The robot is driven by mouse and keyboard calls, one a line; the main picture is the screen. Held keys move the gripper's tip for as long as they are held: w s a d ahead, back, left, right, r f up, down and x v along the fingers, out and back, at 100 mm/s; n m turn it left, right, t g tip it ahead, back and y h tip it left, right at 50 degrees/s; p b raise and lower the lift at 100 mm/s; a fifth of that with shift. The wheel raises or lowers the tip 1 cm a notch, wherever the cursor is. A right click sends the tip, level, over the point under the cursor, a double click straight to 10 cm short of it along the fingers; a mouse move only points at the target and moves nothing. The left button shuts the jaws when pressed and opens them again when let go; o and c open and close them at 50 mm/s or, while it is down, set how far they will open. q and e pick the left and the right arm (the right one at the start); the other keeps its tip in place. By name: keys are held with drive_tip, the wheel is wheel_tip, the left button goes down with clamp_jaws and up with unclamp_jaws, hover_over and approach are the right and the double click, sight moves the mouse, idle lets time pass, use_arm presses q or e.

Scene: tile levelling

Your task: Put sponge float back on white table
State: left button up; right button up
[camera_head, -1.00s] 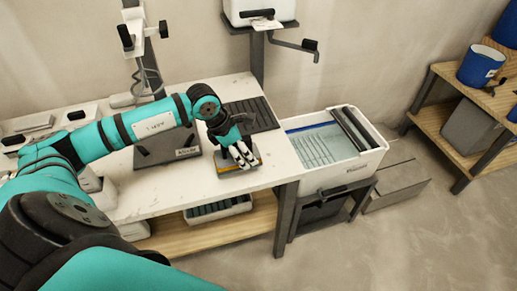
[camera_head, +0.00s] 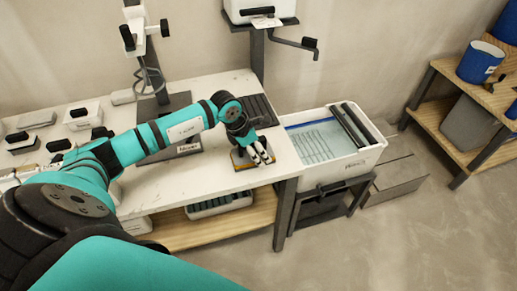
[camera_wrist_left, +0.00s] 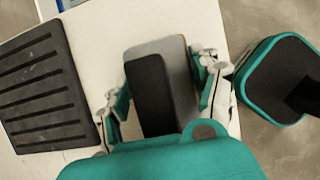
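The sponge float (camera_head: 238,161), with a grey plate, a dark handle and an orange-yellow sponge edge, is at the right front part of the white table (camera_head: 222,180). It appears to rest flat on the tabletop. My left gripper (camera_head: 257,155) is right over it and hides part of it. In the left wrist view, the float's dark handle (camera_wrist_left: 150,95) lies between the fingers of my left gripper (camera_wrist_left: 160,90). The fingers are spread, with a visible gap on the handle's right side. My right gripper is not in view.
A dark ribbed mat (camera_head: 257,109) lies behind the float. A white wash tub (camera_head: 340,165) with water and rollers stands just right of the table. A wooden shelf (camera_head: 435,118) with blue buckets is at far right.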

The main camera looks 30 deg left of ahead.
use_arm(q)
drive_tip(key=o, duration=0.4)
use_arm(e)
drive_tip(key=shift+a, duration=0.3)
use_arm(q)
drive_tip(key=shift+r, duration=0.2)
drive_tip(key=shift+s+a+r, duration=0.15)
drive_tip(key=shift+a+r, duration=0.05)
drive_tip(key=shift+r, duration=0.15)
drive_tip(key=b+v, duration=0.2)
drive_tip(key=v, duration=0.9)
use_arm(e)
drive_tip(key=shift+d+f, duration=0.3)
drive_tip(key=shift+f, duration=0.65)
use_arm(q)
drive_tip(key=shift+d, duration=0.15)
